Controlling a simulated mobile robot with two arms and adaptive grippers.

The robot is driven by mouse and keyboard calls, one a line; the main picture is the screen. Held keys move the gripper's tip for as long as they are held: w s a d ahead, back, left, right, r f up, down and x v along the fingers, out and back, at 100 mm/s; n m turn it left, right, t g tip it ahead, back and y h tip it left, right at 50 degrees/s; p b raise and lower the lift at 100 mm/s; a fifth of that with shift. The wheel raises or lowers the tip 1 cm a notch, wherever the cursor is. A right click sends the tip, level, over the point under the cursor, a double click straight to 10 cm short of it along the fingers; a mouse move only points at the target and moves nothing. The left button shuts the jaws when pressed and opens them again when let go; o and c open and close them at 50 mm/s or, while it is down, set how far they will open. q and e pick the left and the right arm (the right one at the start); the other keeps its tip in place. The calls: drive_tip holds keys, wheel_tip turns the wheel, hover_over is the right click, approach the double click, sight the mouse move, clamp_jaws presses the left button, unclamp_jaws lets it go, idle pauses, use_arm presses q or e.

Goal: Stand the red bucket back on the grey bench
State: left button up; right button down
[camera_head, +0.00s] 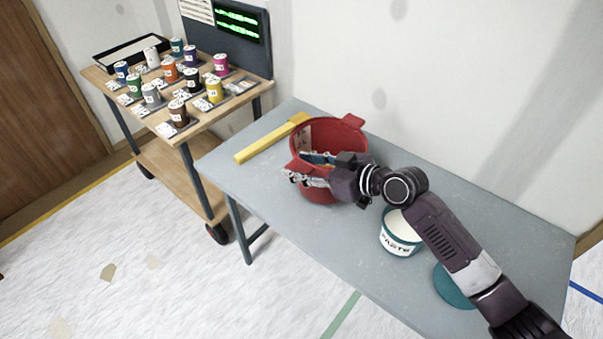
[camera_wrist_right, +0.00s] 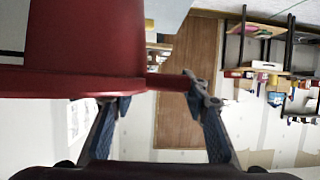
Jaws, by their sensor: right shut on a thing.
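The red bucket (camera_head: 352,141) is upright over the far left part of the grey bench (camera_head: 250,185), its open top facing up. It has a lug on each side of its rim. My right gripper (camera_head: 306,171) reaches across the bucket's near side and is shut on its near left lug. In the right wrist view, the red bucket (camera_wrist_right: 85,40) fills the upper left, and its lug lies between the fingers of my right gripper (camera_wrist_right: 160,98). I cannot tell whether the bucket's base touches the bench. My left gripper is not in view.
A yellow bar-shaped tool (camera_head: 268,140) lies left of the bucket. A white paste tub (camera_head: 401,243) and a teal disc (camera_head: 452,287) are on the bench near my right arm. A wooden cart (camera_head: 150,118) with several numbered cans stands at left. The bench's front left is clear.

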drive_tip(key=shift+f, duration=1.45)
drive_tip(key=c, duration=1.1)
unclamp_jaws()
drive_tip(key=shift+d, duration=0.1)
drive_tip(key=b+v, duration=0.2)
drive_tip(key=v, duration=1)
drive_tip(key=shift+s+f, duration=0.1)
